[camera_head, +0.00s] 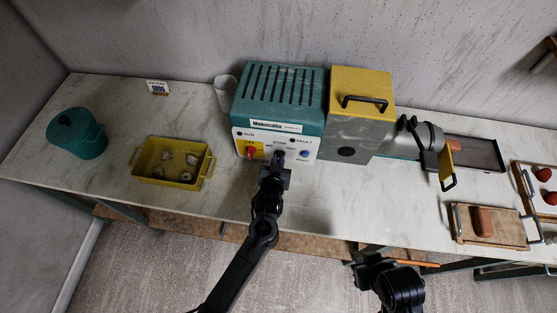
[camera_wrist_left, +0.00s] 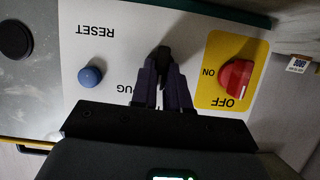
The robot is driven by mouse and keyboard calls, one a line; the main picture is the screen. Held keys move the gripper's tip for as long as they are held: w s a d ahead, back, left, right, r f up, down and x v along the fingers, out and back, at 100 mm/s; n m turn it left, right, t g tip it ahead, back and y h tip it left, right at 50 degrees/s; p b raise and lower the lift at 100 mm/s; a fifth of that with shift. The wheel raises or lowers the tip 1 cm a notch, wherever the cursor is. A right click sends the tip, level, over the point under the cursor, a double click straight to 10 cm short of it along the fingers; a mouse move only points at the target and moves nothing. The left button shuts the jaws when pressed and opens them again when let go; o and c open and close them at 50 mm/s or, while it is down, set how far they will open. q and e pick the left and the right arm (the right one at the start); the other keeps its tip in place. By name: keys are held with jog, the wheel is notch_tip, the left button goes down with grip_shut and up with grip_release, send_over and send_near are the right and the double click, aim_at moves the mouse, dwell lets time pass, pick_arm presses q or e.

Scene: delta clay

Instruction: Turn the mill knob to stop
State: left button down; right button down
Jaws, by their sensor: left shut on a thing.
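The mill (camera_head: 277,95) is a teal machine with a white control panel (camera_head: 307,140) on its front. My left gripper (camera_head: 279,158) is at the middle of this panel. In the left wrist view its two fingers (camera_wrist_left: 163,85) are shut on a small black knob (camera_wrist_left: 164,54), which is mostly hidden between them. The knob's pointing direction cannot be made out. A red rotary switch (camera_wrist_left: 237,78) on a yellow OFF/ON plate is on one side of it, and a blue button (camera_wrist_left: 90,76) labelled RESET on the other. My right gripper (camera_head: 368,260) is below the table's front edge.
A yellow bin (camera_head: 151,179) with several pale lumps and a teal cap-shaped thing (camera_head: 77,134) are at the left. A grey and yellow unit (camera_head: 360,105) adjoins the mill. Trays (camera_head: 468,143) and a wooden board (camera_head: 508,234) with a reddish block (camera_head: 483,221) are at the right.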

dwell(0.3)
pick_arm(q)
jog(key=c, duration=1.1)
grip_release()
jog(key=p+v, duration=0.1)
jog(key=v, duration=0.9)
jog(key=shift+s+a+r+p, duration=0.15)
jog(key=shift+s+a+p, duration=0.05)
jog(key=shift+s+p, duration=0.1)
